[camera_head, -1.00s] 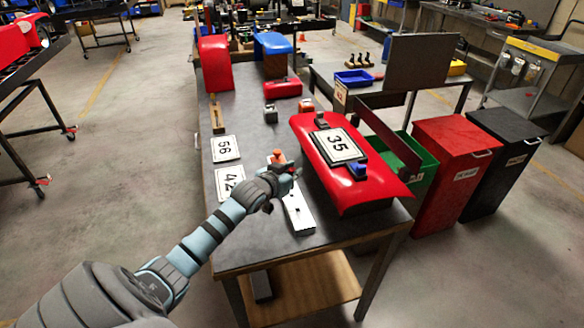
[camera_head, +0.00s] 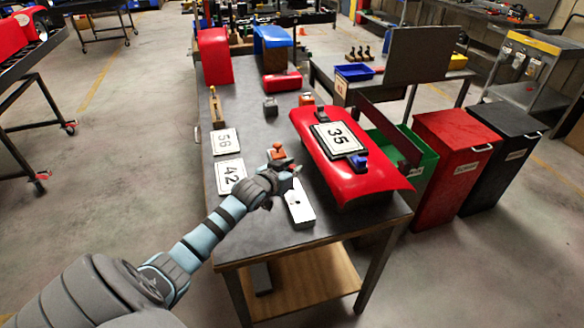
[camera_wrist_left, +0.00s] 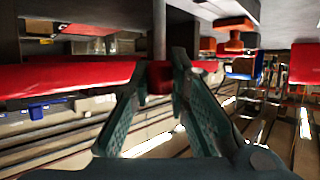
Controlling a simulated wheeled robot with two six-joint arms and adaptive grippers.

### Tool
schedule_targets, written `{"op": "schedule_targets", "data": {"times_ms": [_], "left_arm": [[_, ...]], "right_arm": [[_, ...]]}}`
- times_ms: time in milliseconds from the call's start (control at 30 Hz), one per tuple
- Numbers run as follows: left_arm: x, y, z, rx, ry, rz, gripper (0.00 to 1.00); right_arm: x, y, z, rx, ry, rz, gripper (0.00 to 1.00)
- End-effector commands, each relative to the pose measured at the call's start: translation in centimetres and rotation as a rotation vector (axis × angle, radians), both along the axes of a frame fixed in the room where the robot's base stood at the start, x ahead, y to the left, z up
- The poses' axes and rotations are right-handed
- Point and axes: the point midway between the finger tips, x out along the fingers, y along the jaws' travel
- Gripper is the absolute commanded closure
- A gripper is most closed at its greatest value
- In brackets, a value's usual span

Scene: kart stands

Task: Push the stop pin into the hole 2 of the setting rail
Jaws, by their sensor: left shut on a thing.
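The setting rail appears to be the pale, flat bar (camera_head: 299,206) on the near part of the dark table. Its far end is hidden by my left gripper (camera_head: 286,167). In the left wrist view, my left gripper (camera_wrist_left: 159,85) is shut on a small red block-like head (camera_wrist_left: 159,77) with a grey shaft (camera_wrist_left: 159,35), apparently the stop pin. The pin is too small to make out clearly in the head view. I cannot tell whether its tip touches the rail or which hole is nearest. My right gripper is not in view.
An orange-topped piece (camera_head: 277,152) stands just beyond my left gripper. A red curved panel with plate 35 (camera_head: 336,137) lies close on the right. Number plates 56 (camera_head: 226,141) and 42 (camera_head: 230,176) lie on the left.

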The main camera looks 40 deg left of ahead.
Motion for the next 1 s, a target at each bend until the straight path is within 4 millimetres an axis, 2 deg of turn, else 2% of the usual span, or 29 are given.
{"op": "schedule_targets", "data": {"times_ms": [1000], "left_arm": [[0.01, 0.01, 0.01, 0.0, 0.0, 0.0, 1.0]], "right_arm": [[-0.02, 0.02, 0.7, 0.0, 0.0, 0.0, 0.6]]}}
